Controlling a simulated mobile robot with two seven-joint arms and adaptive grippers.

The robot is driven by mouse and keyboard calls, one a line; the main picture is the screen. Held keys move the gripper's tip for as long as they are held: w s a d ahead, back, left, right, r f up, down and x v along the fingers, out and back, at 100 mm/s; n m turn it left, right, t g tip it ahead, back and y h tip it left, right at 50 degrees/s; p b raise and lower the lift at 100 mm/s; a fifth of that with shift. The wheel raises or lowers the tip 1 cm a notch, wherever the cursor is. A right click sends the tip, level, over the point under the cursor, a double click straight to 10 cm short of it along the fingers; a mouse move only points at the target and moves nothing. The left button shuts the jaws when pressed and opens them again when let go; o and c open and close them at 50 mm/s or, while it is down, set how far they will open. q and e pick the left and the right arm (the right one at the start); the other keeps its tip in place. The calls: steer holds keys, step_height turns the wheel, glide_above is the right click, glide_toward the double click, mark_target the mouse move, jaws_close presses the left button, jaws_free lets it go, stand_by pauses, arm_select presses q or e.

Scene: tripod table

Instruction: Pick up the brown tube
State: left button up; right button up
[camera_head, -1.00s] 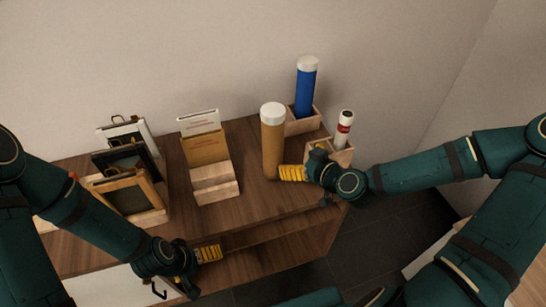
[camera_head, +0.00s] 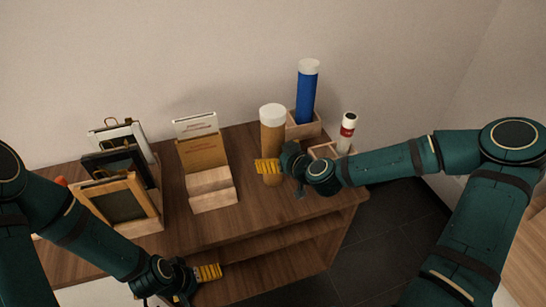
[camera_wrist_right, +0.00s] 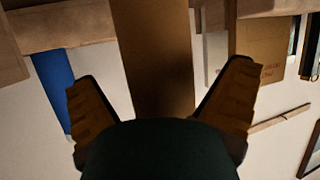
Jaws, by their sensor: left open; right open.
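The brown tube (camera_head: 271,136) with a white cap stands upright on the wooden table, right of the middle. My right gripper (camera_head: 268,167) is open at the tube's lower part, in front of it in the head view. In the right wrist view the tube (camera_wrist_right: 153,60) runs between the two spread fingers of the right gripper (camera_wrist_right: 165,105), with gaps on both sides. Whether a finger touches it cannot be told. My left gripper (camera_head: 208,272) is open and empty at the table's front edge, away from the tube.
A blue tube (camera_head: 307,92) stands in a wooden holder behind the brown tube. A white and red tube (camera_head: 346,133) stands in another holder at the right. A wooden card holder (camera_head: 211,188) and several picture frames (camera_head: 118,200) stand to the left. Bare tabletop lies in front.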

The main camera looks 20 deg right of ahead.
steer(key=shift+x, duration=0.85)
steer(key=shift+c, duration=0.3)
steer(key=c, duration=1.2)
